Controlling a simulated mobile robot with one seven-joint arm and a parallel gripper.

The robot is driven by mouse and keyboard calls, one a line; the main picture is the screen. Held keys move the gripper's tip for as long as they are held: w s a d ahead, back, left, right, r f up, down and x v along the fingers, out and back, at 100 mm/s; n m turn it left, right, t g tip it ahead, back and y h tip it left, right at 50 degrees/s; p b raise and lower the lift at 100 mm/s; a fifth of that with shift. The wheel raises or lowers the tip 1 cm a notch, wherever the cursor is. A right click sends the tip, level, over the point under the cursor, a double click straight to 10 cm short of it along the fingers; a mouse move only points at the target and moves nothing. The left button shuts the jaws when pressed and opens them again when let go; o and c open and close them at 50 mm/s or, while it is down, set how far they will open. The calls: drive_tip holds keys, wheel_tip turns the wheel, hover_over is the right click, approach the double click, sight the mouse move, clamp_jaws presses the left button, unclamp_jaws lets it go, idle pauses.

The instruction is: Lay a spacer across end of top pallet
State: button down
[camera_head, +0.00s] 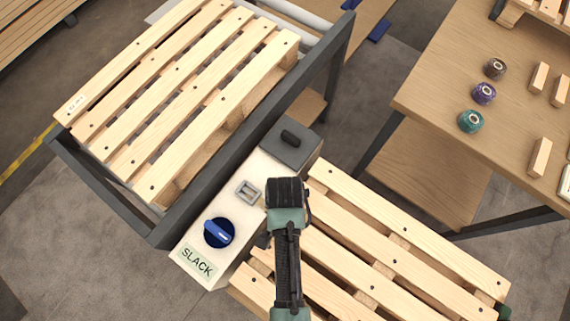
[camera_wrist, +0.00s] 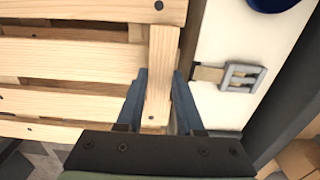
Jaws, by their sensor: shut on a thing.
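A pale wooden spacer (camera_wrist: 160,80) is held between the two blue-grey fingers of my gripper (camera_wrist: 158,75) in the wrist view. It runs crosswise to the slats, at the end of the top pallet (camera_wrist: 65,52) beside the white panel. Whether it rests on the slats or is just above them, I cannot tell. In the head view this pallet (camera_head: 400,243) is at the lower right, and my arm covers part of its left end. The fingertips and the held spacer are hidden there. Loose wooden spacers (camera_head: 540,157) lie on the table at the right.
A white control box (camera_head: 207,262) with a blue knob (camera_head: 219,233), a buckle (camera_head: 249,192) and a SLACK label stands beside the pallet. A dark frame (camera_head: 215,165) holds another pallet (camera_head: 180,90) at the left. Tape rolls (camera_head: 484,93) sit on the wooden table (camera_head: 435,90).

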drive_tip(key=c, duration=0.5)
unclamp_jaws()
drive_tip(key=shift+f, duration=0.1)
drive_tip(key=shift+c, duration=0.2)
wheel_tip(320, 180, up, 12)
drive_tip(key=p, duration=0.2)
drive_tip(key=w+a+r+n+t, duration=0.1)
drive_tip(key=w+r+n+t, duration=0.1)
drive_tip(key=w+r+t, duration=0.8)
drive_tip(key=w+r+n+t, duration=0.1)
drive_tip(key=w+r+t, duration=0.2)
drive_tip(key=w+r, duration=1.3)
drive_tip(key=s+r+n+t, duration=0.1)
drive_tip(key=s+r+t, duration=0.25)
drive_tip(key=r, duration=0.95)
drive_tip(key=s+r+n+t, duration=0.1)
drive_tip(key=s+r+t, duration=0.3)
drive_tip(key=r, duration=1)
drive_tip(key=s+r+n+t, duration=0.2)
drive_tip(key=s+r+t, duration=0.5)
drive_tip(key=r, duration=0.7)
drive_tip(key=shift+s+d+r, duration=0.25)
drive_tip(key=shift+s+d, duration=0.2)
drive_tip(key=shift+s, duration=0.5)
